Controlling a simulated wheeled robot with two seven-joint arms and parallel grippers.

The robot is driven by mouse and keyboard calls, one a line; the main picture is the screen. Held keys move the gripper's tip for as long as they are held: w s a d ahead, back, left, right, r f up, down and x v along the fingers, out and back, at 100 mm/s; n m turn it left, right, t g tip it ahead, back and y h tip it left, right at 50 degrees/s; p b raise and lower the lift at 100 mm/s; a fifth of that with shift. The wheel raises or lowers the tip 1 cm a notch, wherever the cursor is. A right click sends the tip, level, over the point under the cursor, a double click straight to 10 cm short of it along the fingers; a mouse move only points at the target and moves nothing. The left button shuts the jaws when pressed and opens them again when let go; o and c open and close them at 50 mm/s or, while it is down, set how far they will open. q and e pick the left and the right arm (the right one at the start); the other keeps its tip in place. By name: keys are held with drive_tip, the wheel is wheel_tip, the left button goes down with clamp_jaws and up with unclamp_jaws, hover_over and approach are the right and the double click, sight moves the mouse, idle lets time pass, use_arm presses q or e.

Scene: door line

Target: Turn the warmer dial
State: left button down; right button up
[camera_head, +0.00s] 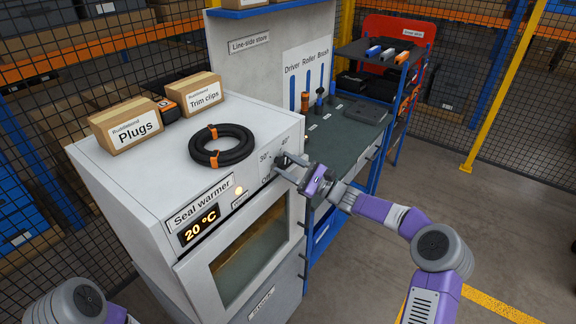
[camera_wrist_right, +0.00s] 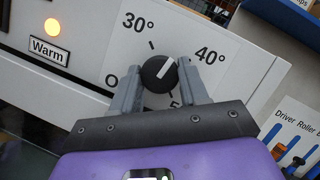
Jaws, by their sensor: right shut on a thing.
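The seal warmer (camera_head: 130,185) is a white cabinet with a glass door and a display (camera_head: 199,225) reading 20 °C. Its black dial (camera_wrist_right: 158,73) sits on a white scale plate with 30° and 40° visible. Other marks, one beginning with O and one with 5, are partly hidden by the fingers. The white pointer slants up and right, roughly towards 40°. My right gripper (camera_head: 288,167) is shut on the dial, with one finger on each side in the right wrist view (camera_wrist_right: 158,85). My left gripper is out of view; part of my left arm shows at the bottom left.
An orange lamp (camera_wrist_right: 56,55) marked Warm is lit. On the warmer's top are a black hose coil (camera_head: 222,145), a Plugs box (camera_head: 125,124) and a Trim clips box (camera_head: 194,93). A tool bench (camera_head: 345,140) stands behind. The floor at right is clear.

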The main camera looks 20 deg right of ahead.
drive_tip(key=m+t+h+p, duration=0.1)
drive_tip(key=m, duration=0.3)
drive_tip(key=shift+t, duration=0.3)
drive_tip(key=shift+s+a+m+t+h+p, duration=0.1)
drive_tip(key=shift+m+t+h+p, duration=0.5)
drive_tip(key=shift+m, duration=0.7)
drive_tip(key=shift+m+t+h+p, duration=0.5)
drive_tip(key=shift+m+p, duration=0.05)
drive_tip(key=shift+m, duration=0.75)
drive_tip(key=shift+f, duration=0.1)
drive_tip(key=o, duration=1)
drive_tip(key=shift+o, duration=0.2)
drive_tip(key=v, duration=0.7)
drive_tip(key=shift+s, duration=0.25)
drive_tip(key=shift+f, duration=0.15)
